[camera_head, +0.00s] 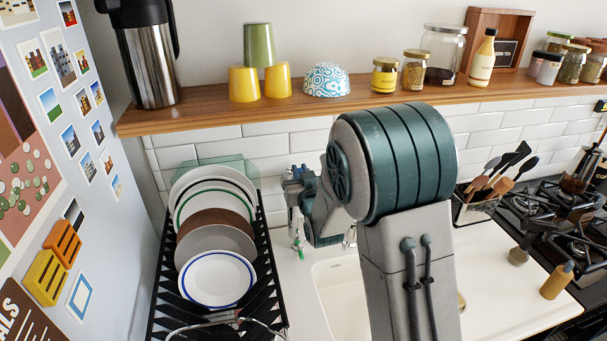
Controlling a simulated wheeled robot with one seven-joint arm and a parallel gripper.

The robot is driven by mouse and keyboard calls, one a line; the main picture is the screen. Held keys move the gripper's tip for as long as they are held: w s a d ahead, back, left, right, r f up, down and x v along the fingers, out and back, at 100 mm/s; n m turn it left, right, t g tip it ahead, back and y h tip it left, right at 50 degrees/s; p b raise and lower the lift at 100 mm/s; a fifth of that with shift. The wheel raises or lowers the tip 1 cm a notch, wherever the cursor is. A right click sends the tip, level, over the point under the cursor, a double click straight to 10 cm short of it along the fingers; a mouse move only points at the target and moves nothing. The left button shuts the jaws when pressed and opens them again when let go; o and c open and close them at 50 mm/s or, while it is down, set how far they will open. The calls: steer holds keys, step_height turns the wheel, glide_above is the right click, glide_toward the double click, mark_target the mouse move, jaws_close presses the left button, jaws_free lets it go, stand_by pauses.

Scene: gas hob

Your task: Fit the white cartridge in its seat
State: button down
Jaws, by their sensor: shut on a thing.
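My gripper (297,228) is small in the head view, left of my large teal and grey arm, above the left edge of the white sink counter. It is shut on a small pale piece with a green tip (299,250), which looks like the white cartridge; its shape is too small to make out. My arm covers part of the sink area. I cannot make out the cartridge's seat.
A black dish rack (268,278) with several plates stands left of my gripper. A wooden shelf (215,112) with jars and cups runs above. The sink (338,285) lies below my arm; utensils (492,183) and a gas hob (560,225) are at right.

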steer(key=shift+w+a+p, duration=0.55)
steer(key=shift+w+p, duration=0.7)
steer(key=shift+w, duration=1.45)
step_height(320, 180, down, 13)
steer(key=b, duration=1)
steer(key=shift+r, duration=0.2)
steer(key=shift+b, duration=0.3)
steer(key=c, duration=1.4)
jaws_free()
steer(key=shift+o, duration=0.2)
steer(key=shift+s, duration=0.1)
steer(key=s+d+b, duration=0.2)
steer(key=s+b, duration=0.1)
steer(key=s, duration=1)
steer(key=shift+s+d, duration=0.25)
steer(key=shift+d, duration=0.1)
